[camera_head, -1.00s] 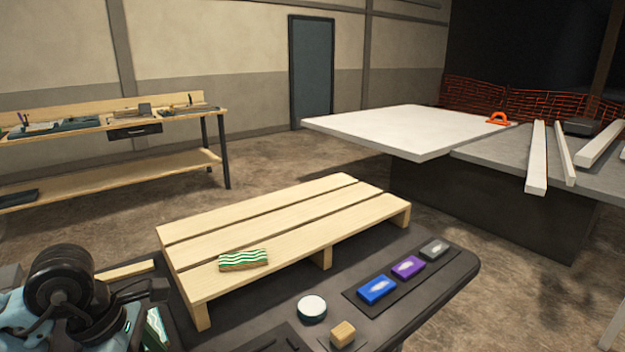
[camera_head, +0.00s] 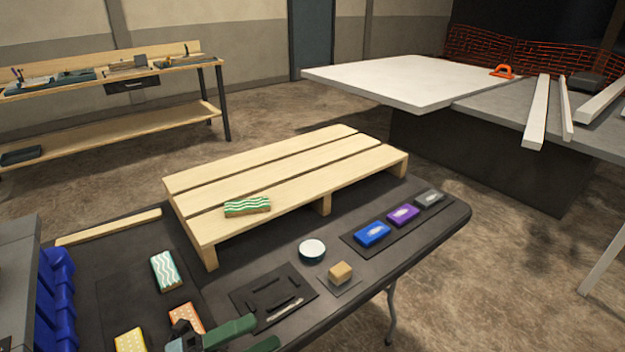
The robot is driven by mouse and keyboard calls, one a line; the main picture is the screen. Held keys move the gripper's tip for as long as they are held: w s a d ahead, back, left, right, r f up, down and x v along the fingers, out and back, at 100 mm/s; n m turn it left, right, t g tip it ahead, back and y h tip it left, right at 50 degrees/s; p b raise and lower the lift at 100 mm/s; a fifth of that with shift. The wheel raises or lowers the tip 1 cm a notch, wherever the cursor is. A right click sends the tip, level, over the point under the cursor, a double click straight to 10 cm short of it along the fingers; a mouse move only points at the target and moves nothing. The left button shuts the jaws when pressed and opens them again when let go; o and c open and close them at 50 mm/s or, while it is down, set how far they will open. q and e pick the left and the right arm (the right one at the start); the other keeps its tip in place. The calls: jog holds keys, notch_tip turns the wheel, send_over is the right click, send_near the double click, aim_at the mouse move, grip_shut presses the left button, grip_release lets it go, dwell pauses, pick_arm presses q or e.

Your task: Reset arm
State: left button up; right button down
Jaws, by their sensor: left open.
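My left gripper (camera_head: 258,335) shows at the bottom edge, its green fingers pointing right and apart. It is open, with nothing seen between the fingers; part of it is cut off by the frame. It is in front of the black table (camera_head: 230,275), near an orange patterned block (camera_head: 186,318) that it partly hides. My right gripper is not in view.
A wooden pallet (camera_head: 290,180) bears a green-and-white block (camera_head: 247,206). A teal-striped block (camera_head: 165,271), yellow block (camera_head: 130,341), round tin (camera_head: 312,250), tan cube (camera_head: 340,272) and blue (camera_head: 372,234), purple (camera_head: 403,215) and grey (camera_head: 429,198) boxes lie on the table. Blue bins (camera_head: 57,295) stand left.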

pick_arm(q)
jog(key=s+a+f+n+t+y, duration=0.1)
jog(key=a+f+n+t+y, duration=0.3)
jog(key=f+n+y, duration=0.5)
jog(key=s+a+f+n+t+y, duration=0.1)
jog(key=a+f+n+t+y, duration=0.35)
jog(key=n, duration=0.75)
jog(key=s+a+f+n+g+y+p, duration=0.1)
jog(key=s+a+f+n+g+y, duration=0.2)
jog(key=s+f+n, duration=0.7)
jog(key=s+f+g+y, duration=0.2)
jog(key=s+f+g, duration=0.2)
jog(key=s+f, duration=0.3)
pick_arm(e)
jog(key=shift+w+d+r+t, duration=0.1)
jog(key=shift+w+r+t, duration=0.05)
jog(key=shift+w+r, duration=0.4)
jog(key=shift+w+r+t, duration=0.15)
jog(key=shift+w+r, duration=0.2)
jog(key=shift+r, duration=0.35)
pick_arm(q)
jog(key=shift+s+f+g, duration=0.1)
jog(key=shift+g, duration=0.15)
